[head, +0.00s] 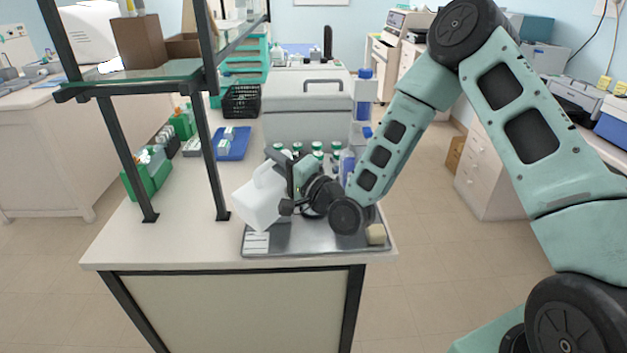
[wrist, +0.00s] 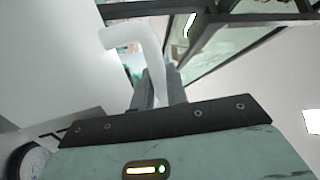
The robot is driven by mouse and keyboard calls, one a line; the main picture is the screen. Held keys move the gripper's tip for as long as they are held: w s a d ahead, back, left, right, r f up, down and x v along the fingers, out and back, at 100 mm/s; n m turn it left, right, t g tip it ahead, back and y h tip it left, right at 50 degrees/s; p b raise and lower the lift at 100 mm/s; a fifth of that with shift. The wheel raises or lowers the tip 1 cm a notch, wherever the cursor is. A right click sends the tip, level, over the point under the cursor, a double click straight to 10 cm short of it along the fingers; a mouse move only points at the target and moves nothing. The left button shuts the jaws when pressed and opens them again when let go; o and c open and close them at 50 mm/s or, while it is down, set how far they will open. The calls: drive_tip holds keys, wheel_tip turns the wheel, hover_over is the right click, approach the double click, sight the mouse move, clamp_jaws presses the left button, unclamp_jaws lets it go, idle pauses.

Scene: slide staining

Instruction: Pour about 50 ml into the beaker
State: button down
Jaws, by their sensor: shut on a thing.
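A white jug (head: 258,202) with a handle is tilted over the left part of a metal tray (head: 310,245) in the head view. My gripper (head: 288,184) is at its right side, shut on its handle. In the wrist view, the white handle (wrist: 150,50) passes between the dark fingers of my gripper (wrist: 157,88). I cannot make out the beaker in either view; the jug and my wrist cover part of the tray. No stream of liquid shows, and the level in the jug cannot be seen.
Several green-capped bottles (head: 317,150) stand close behind my gripper, before a grey box (head: 305,105). A blue-capped bottle (head: 365,95) is right of the box. A beige block (head: 376,234) sits at the tray's right end. A glass shelf (head: 150,78) on dark posts stands left.

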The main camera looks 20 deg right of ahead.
drive_tip(key=shift+w+d+r+m+h, duration=0.15)
drive_tip(key=shift+d+m, duration=0.1)
drive_tip(key=shift+m, duration=0.2)
drive_tip(key=shift+w+d+f+m+h, duration=0.1)
drive_tip(key=shift+d+m+h, duration=0.1)
drive_tip(key=shift+m, duration=0.25)
drive_tip(key=shift+s+a, duration=0.15)
drive_tip(key=shift+a, duration=0.1)
idle(0.6)
drive_tip(key=shift+d+r+m, duration=0.1)
drive_tip(key=shift+r+m, duration=0.15)
drive_tip(key=shift+m, duration=0.05)
idle(1.5)
